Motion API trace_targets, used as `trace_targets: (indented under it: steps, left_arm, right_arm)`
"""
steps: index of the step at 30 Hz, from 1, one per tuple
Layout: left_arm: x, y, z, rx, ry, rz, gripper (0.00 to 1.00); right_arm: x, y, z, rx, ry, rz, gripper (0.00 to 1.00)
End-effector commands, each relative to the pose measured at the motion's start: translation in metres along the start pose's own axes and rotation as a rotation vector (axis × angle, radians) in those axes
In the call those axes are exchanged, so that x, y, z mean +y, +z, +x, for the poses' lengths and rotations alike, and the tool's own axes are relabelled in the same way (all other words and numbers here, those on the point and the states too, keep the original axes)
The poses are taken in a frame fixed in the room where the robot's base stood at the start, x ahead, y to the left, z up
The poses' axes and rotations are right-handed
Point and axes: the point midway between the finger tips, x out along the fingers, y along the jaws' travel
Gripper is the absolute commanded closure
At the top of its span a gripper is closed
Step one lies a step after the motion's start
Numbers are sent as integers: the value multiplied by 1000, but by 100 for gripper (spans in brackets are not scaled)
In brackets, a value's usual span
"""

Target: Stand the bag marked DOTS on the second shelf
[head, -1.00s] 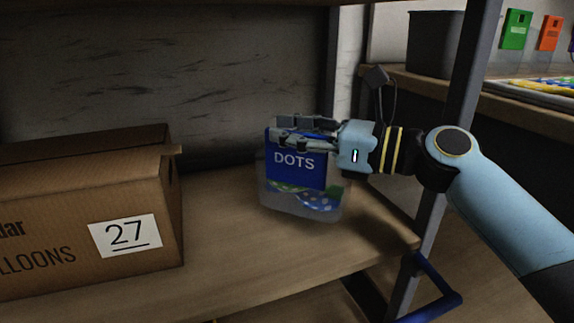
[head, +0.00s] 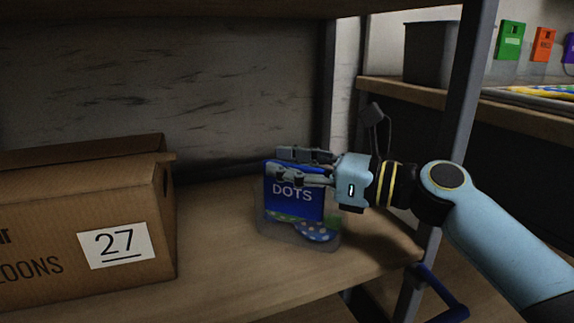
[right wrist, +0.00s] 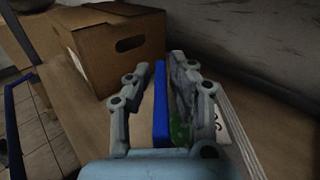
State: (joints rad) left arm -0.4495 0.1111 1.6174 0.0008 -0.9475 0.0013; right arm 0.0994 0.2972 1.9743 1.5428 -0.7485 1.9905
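The clear bag with the blue DOTS header (head: 293,207) stands upright on the wooden shelf (head: 210,270), right of a cardboard box. Dotted balloons show through its lower part. In the right wrist view its blue header (right wrist: 160,112) shows edge-on between the fingers. My right gripper (head: 285,167) is at the header's top, one finger in front and one behind. In the right wrist view this gripper (right wrist: 161,66) looks open around the header, with a gap at the left finger. Contact on the far side is hard to tell. My left gripper is out of view.
A cardboard box (head: 75,215) labelled 27 stands left of the bag, with bare shelf between. A grey upright post (head: 462,110) is close to my right arm. A dark bin (head: 432,55) and coloured packets stand on another shelf at right.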

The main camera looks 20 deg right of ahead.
Motion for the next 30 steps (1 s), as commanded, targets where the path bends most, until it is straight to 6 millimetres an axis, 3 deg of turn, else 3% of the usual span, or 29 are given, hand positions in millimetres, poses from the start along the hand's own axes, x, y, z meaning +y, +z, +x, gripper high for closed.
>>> trace_targets:
  steps: [3, 13, 17, 24, 30]
  left_arm:
    - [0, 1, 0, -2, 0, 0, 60]
    - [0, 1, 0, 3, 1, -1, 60]
    - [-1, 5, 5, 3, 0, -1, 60]
    - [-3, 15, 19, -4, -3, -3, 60]
    - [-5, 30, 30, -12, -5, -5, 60]
  right_arm:
    - [0, 0, 0, 1, 0, 0, 65]
    - [0, 3, -3, 3, 0, -2, 65]
    - [0, 2, -22, 6, 1, -3, 65]
    - [1, 2, -72, 8, 4, -2, 65]
    - [1, 4, -101, 5, 3, -1, 65]
